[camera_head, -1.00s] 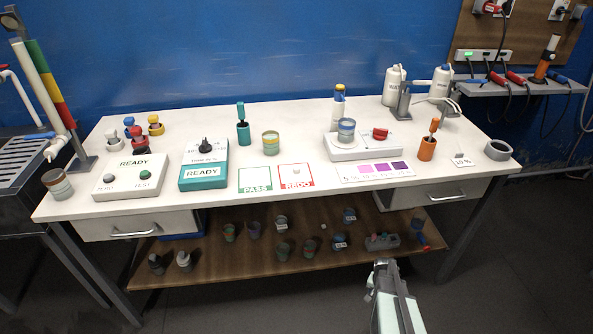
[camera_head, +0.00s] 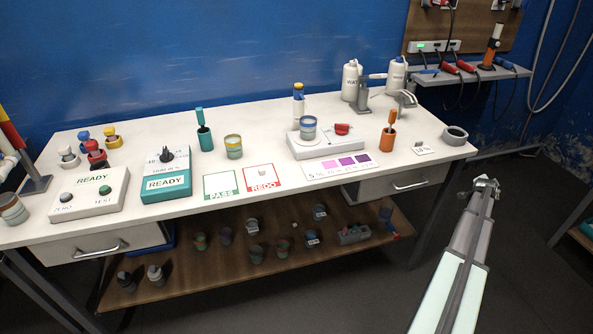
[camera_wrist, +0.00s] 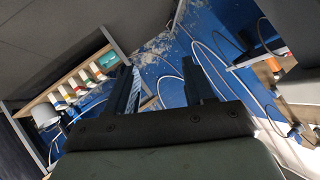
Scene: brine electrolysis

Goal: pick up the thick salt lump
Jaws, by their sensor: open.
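A small pale lump lies on the red-edged REDO card (camera_head: 260,180) on the white bench; another small pale lump (camera_head: 295,225) lies on the brown lower shelf. Both are too small for me to tell which is the thick salt lump, or whether either is. My gripper (camera_head: 485,183) is right of the bench's front right corner, over the dark floor and well apart from both lumps. In the wrist view my gripper (camera_wrist: 164,85) has its two dark fingers apart with nothing between them. No lump shows in that view.
The bench (camera_head: 430,165) holds a teal READY box (camera_head: 166,187), a white READY box (camera_head: 92,192), a white stirrer base (camera_head: 325,146), an orange holder (camera_head: 388,138) and a grey tape ring (camera_head: 455,136). Several cups stand on the lower shelf (camera_head: 200,275).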

